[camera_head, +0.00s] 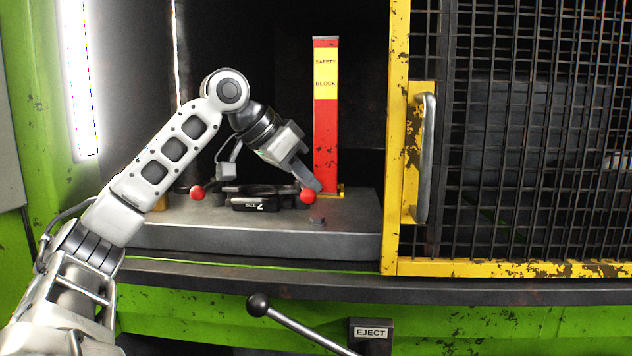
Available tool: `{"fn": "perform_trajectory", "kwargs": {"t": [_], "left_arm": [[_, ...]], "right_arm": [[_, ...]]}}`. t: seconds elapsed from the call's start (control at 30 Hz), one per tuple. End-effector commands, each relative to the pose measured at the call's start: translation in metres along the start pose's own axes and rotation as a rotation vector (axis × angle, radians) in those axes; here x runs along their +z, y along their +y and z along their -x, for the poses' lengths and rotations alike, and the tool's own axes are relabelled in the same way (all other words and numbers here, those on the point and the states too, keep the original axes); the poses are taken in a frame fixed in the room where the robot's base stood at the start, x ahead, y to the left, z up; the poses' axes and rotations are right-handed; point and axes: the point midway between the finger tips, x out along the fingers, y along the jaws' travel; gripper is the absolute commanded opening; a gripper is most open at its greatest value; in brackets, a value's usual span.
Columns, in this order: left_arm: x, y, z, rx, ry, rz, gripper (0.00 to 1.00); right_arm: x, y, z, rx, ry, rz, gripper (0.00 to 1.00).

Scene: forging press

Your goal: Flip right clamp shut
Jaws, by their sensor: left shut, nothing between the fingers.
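The right clamp ends in a red ball knob (308,196) at the right of the grey press bed (345,225). The rest of this clamp is small and partly hidden, so its exact angle is hard to tell. My left gripper (313,183) reaches in from the left, points down and right, and its shut fingertips are at the right knob. They touch or nearly touch it; I cannot tell which. Nothing is held. A second red knob (196,192) belongs to the left clamp. A dark die piece (258,198) lies between the knobs. My right gripper is not in view.
A red and yellow safety block (325,120) stands upright just behind the right knob. A yellow-framed mesh gate (397,150) with a grey handle (426,155) borders the opening at right. An eject lever (300,325) is in front, below the bed.

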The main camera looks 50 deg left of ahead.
Motion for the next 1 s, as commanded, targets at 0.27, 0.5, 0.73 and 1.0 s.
{"fn": "perform_trajectory", "kwargs": {"t": [0.27,0.5,0.73,1.0], "left_arm": [[0.0057,-0.0063,0.0023,-0.001,-0.008,0.005,0.00],[0.0069,-0.0093,0.0036,-0.002,-0.008,0.004,0.00],[0.0074,-0.0106,0.0045,-0.004,-0.009,0.005,0.00],[0.0075,-0.0113,0.0050,-0.007,-0.009,0.006,0.00]], "right_arm": [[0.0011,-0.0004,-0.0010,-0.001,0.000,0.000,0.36],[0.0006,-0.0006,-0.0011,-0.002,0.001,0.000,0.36],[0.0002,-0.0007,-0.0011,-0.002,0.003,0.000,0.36],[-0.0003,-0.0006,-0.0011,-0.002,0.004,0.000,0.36]]}}
